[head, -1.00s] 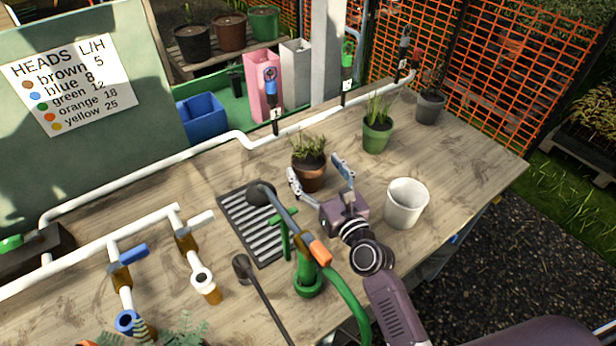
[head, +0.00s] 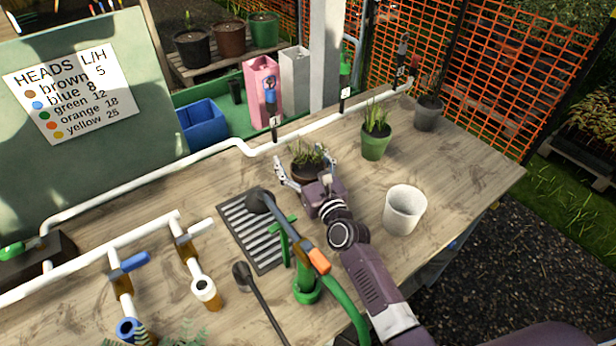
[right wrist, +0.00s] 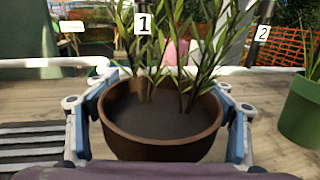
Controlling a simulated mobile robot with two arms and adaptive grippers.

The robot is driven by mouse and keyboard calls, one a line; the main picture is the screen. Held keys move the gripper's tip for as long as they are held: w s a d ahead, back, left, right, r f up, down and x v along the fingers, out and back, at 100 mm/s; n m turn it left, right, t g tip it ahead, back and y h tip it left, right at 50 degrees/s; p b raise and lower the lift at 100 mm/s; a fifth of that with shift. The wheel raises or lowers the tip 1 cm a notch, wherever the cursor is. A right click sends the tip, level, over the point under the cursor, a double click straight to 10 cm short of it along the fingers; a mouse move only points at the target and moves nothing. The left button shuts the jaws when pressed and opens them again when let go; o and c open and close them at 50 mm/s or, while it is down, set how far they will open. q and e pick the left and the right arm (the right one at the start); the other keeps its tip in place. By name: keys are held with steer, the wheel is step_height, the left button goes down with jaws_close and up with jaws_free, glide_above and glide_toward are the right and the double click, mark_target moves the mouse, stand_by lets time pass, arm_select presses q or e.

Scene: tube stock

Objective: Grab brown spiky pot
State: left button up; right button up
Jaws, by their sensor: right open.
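The brown pot (head: 303,178) with a spiky green plant stands on the wooden table in the head view, partly hidden by my right gripper. My right gripper (head: 305,176) is open, with one finger on each side of the pot. In the right wrist view the brown pot (right wrist: 160,135) fills the middle, with dark soil and long narrow leaves. The right gripper's blue and grey fingers (right wrist: 160,118) flank it left and right; whether they touch it I cannot tell. My left gripper is not in view.
A green pot (head: 375,146) and a dark grey pot (head: 427,115) stand behind to the right. A white pot (head: 403,212) is right of my arm. A white pipe (head: 300,128) runs behind.

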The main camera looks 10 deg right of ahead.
steer(key=c, duration=1.7)
steer(key=shift+c, duration=0.6)
